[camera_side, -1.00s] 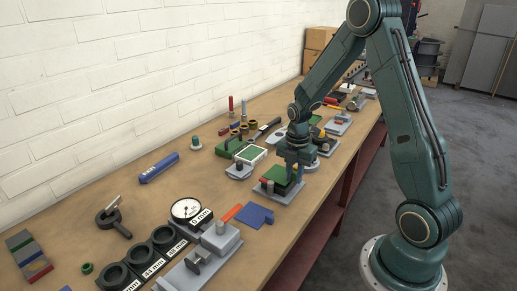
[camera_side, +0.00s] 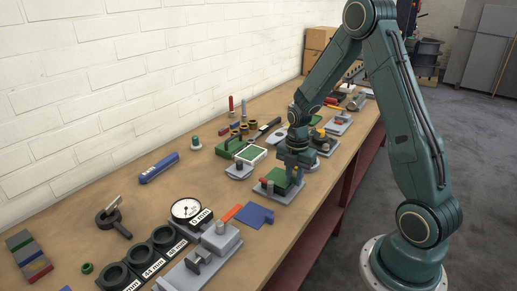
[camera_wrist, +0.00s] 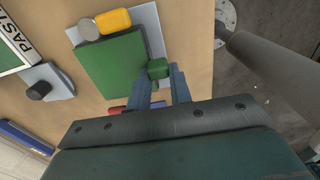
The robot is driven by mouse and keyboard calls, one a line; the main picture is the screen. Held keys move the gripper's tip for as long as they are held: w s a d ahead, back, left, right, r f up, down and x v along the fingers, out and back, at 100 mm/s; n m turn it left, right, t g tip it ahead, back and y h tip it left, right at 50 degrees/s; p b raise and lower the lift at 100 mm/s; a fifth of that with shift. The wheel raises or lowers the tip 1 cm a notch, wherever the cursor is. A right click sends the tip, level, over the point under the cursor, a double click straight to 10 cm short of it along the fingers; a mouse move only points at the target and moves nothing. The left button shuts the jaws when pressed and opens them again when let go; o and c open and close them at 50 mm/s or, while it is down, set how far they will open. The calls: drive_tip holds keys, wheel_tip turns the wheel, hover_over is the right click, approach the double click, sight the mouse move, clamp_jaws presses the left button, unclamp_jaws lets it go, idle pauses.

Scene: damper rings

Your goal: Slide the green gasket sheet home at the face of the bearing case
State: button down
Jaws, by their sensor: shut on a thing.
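My gripper (camera_wrist: 160,88) is shut on the green block-like tab (camera_wrist: 158,69) at the edge of the green gasket sheet (camera_wrist: 108,70). In the side view my gripper (camera_side: 298,172) is low over the bench at the sheet's right edge, and the sheet (camera_side: 276,177) lies flat over a light grey base plate (camera_side: 281,197). I cannot tell whether sheet and plate touch. A yellow block (camera_wrist: 115,20) and a round metal post (camera_wrist: 88,29) stand at the sheet's far edge. I cannot tell which part is the bearing case face.
A grey fixture with a dark knob (camera_wrist: 40,90) and a white-framed board (camera_side: 250,154) are beside the sheet. A blue plate (camera_side: 256,215) and a dial gauge (camera_side: 186,209) lie nearer the camera. The bench's front edge is close on the right.

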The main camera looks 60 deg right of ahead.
drive_tip(key=shift+f, duration=0.2)
idle(0.3)
drive_tip(key=c, duration=1.2)
unclamp_jaws()
drive_tip(key=shift+r, duration=0.15)
wheel_tip(320, 180, up, 14)
drive_tip(key=shift+f, duration=0.2)
